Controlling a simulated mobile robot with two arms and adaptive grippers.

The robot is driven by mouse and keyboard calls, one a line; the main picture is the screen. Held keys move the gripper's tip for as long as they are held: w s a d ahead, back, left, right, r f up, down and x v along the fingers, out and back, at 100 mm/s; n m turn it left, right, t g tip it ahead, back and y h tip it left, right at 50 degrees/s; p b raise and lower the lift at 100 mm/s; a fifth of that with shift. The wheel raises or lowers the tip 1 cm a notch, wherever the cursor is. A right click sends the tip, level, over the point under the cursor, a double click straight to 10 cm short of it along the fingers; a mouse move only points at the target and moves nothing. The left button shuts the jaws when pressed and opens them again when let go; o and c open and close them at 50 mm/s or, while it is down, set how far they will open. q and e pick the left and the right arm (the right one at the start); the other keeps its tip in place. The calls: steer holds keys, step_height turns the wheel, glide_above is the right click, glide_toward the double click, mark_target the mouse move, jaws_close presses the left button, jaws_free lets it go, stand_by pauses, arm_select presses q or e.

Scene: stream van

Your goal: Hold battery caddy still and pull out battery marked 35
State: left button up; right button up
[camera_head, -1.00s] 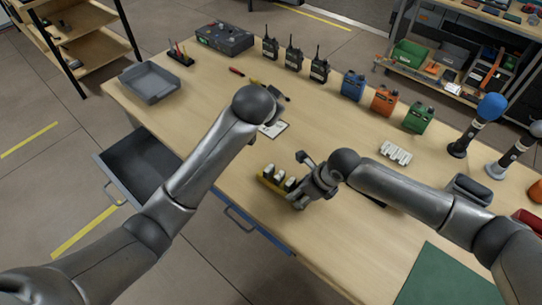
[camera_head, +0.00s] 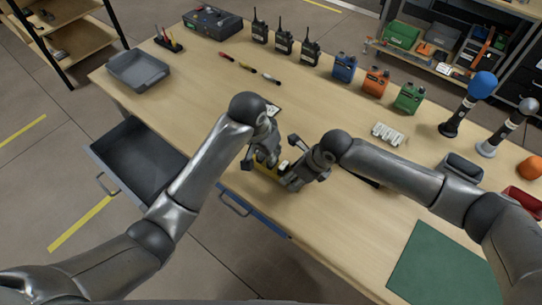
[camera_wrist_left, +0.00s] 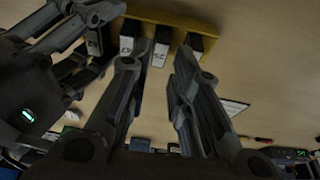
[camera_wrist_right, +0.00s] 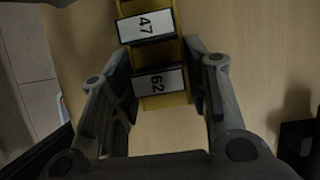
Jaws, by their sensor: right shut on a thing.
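The yellow battery caddy (camera_wrist_left: 185,22) holds a row of dark batteries with white labels; in the head view it is mostly hidden behind my grippers. In the right wrist view the labels 47 (camera_wrist_right: 147,27) and 62 (camera_wrist_right: 160,81) are readable. My right gripper (camera_head: 295,173) is shut on the caddy's end, its fingers on either side beside battery 62. My left gripper (camera_head: 263,159) is open over the caddy. In the left wrist view its fingers flank a battery whose small inverted label looks like 35 (camera_wrist_left: 160,55); contact is unclear.
A battery charger or white block (camera_head: 388,134) lies to the right. Radios (camera_head: 284,42), coloured canisters (camera_head: 376,82) and microphones (camera_head: 468,102) stand farther back. An open drawer (camera_head: 135,160) juts from the table's left front. A green mat (camera_head: 440,262) lies front right.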

arm_select(q)
steer(key=shift+x, duration=2.55)
jaws_close()
